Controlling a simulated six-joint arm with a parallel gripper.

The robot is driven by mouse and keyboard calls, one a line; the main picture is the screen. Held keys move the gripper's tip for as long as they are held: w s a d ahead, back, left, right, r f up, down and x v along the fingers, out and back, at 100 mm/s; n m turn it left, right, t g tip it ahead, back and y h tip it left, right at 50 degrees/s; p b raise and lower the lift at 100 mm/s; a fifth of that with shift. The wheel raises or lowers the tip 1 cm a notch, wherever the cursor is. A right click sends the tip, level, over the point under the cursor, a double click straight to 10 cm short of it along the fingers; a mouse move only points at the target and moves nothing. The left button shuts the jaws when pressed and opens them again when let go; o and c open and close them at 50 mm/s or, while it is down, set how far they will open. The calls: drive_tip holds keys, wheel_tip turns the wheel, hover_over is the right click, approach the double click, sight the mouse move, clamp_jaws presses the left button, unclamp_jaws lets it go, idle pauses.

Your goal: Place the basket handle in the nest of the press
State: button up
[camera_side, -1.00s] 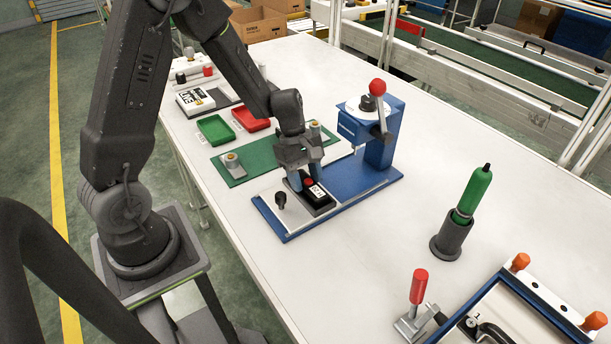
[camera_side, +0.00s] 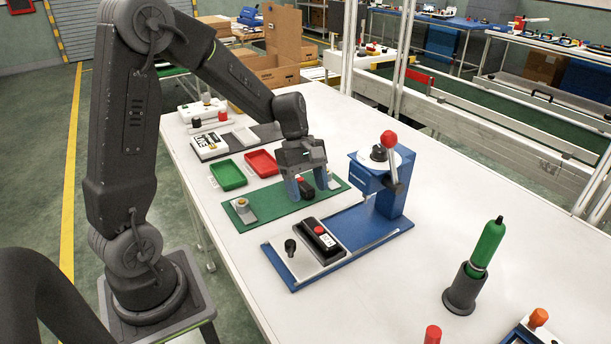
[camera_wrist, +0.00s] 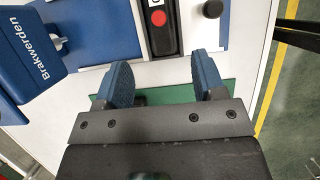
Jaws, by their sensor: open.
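A black handle (camera_side: 320,238) with a red button and pale markings lies in the dark nest on the base of the blue press (camera_side: 378,190). The handle also shows at the top of the wrist view (camera_wrist: 158,34). My gripper (camera_side: 306,194) is open over the green mat (camera_side: 273,203), behind the nest in the side view and apart from the handle there. Its blue fingers also show in the wrist view (camera_wrist: 165,88). A small dark shape with some red shows between the fingers in the side view; I cannot tell what it is.
A black knob (camera_side: 290,246) stands beside the nest. The press lever has a red ball (camera_side: 388,139). Green (camera_side: 228,175) and red (camera_side: 262,163) trays lie behind the mat. A green bottle-like tool (camera_side: 487,244) stands in a dark holder at right. The table between is clear.

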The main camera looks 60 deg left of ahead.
drive_tip(key=s+d+r+m+t+y, duration=0.2)
drive_tip(key=s+d+r+m, duration=0.2)
drive_tip(key=s+r+m, duration=0.2)
drive_tip(key=s+d+r+m+t+y, duration=0.2)
drive_tip(key=s+r+m, duration=0.4)
drive_tip(key=s+m, duration=0.3)
drive_tip(key=d+m+t, duration=0.1)
drive_tip(key=d+m, duration=0.1)
drive_tip(key=m, duration=0.1)
drive_tip(key=shift+s+r+t, duration=0.3)
drive_tip(key=shift+s+r, duration=0.05)
drive_tip(key=shift+d, duration=0.1)
